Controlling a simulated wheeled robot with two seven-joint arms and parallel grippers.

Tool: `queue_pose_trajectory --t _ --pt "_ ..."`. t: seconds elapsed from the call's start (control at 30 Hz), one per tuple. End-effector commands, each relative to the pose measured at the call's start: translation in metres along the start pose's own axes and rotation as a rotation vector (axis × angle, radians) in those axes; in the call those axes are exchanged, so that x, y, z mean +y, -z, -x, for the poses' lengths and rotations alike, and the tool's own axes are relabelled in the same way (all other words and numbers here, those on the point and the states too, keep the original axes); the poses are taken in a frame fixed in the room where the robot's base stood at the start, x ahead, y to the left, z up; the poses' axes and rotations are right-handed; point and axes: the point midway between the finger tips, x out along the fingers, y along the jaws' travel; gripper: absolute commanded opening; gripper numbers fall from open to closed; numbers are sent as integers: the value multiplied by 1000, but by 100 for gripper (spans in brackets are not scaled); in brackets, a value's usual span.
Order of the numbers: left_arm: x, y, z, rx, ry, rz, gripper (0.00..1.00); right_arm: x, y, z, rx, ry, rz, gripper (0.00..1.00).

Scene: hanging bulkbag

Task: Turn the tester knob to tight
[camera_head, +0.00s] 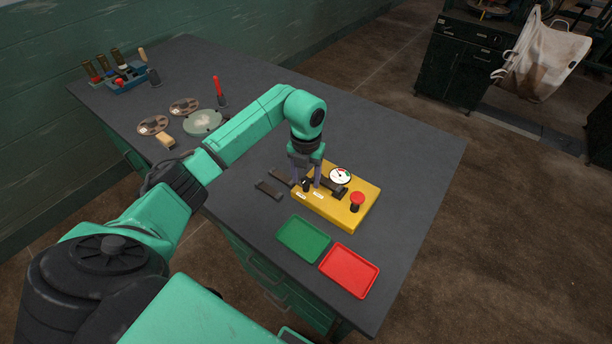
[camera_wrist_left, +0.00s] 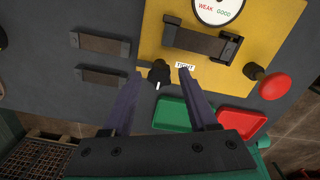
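The yellow tester (camera_head: 336,211) lies on the workbench, with a gauge (camera_head: 341,175) reading weak and good and a red button (camera_head: 357,198). Its small dark knob (camera_wrist_left: 159,73) shows in the left wrist view with a white mark on its lower side, pointing away from the TIGHT label (camera_wrist_left: 185,65). My left gripper (camera_wrist_left: 160,76) is open, pointing down, with one fingertip on each side of the knob and gaps between. In the head view my left gripper (camera_head: 311,182) partly hides the knob. My right gripper is not in view.
A green tray (camera_head: 303,238) and a red tray (camera_head: 349,270) lie in front of the tester. Two dark strips (camera_head: 269,189) lie left of it, and another (camera_wrist_left: 202,43) sits on the tester. Reels and tools occupy the far left bench; the right side is clear.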

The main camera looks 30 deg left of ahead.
Motion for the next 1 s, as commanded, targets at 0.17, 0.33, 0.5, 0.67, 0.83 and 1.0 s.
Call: queue_pose_trajectory --t 0.17,0.33,0.5,0.67,0.83,1.0 --pt "0 0 0 0 0 0 0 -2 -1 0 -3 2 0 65" --pt "0 0 0 0 0 -4 0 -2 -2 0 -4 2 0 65" --pt "1 -1 1 -1 0 -34 0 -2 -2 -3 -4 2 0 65" --pt "1 -1 0 -1 0 -103 0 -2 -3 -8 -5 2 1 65" --pt "1 -1 0 -2 -2 -222 0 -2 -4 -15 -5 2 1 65" --pt "2 -1 -1 -3 -2 -376 0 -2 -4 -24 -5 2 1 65"
